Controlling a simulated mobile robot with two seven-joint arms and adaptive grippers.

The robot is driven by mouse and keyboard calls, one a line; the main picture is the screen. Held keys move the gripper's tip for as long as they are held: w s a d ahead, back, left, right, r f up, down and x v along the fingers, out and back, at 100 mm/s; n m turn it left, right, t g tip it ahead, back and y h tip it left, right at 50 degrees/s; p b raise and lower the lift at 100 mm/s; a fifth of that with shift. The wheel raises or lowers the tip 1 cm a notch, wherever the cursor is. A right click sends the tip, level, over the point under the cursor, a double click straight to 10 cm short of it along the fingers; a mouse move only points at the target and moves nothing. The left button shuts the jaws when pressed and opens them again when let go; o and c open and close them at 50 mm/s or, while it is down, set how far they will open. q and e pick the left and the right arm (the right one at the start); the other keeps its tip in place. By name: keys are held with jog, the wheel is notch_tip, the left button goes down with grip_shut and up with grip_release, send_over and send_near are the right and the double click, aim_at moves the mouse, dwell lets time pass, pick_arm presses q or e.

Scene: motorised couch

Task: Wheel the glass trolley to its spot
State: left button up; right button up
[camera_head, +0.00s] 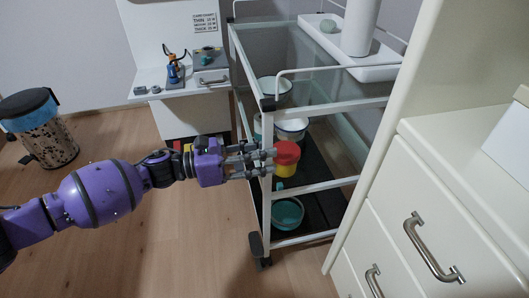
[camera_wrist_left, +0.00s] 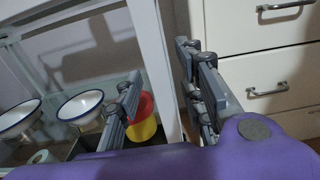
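The glass trolley (camera_head: 266,120) has a white metal frame, a clear glass top and lower shelves. It stands in the middle of the head view, left of a cream drawer cabinet. My left gripper (camera_head: 262,160) reaches in from the left, at the trolley's near upright post. In the left wrist view the fingers of my left gripper (camera_wrist_left: 160,75) are spread apart. The white post (camera_wrist_left: 160,50) shows between them, with no clear sign of gripping. My right gripper is in neither view.
The trolley holds a red-and-yellow pot (camera_head: 286,158), white bowls and a teal bowl (camera_head: 287,212). The cream drawer cabinet (camera_head: 440,190) with metal handles stands close on the right. A pedal bin (camera_head: 45,135) is at far left. Wooden floor at front left is clear.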

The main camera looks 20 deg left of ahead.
pick_arm(q)
jog(key=v, duration=1.1)
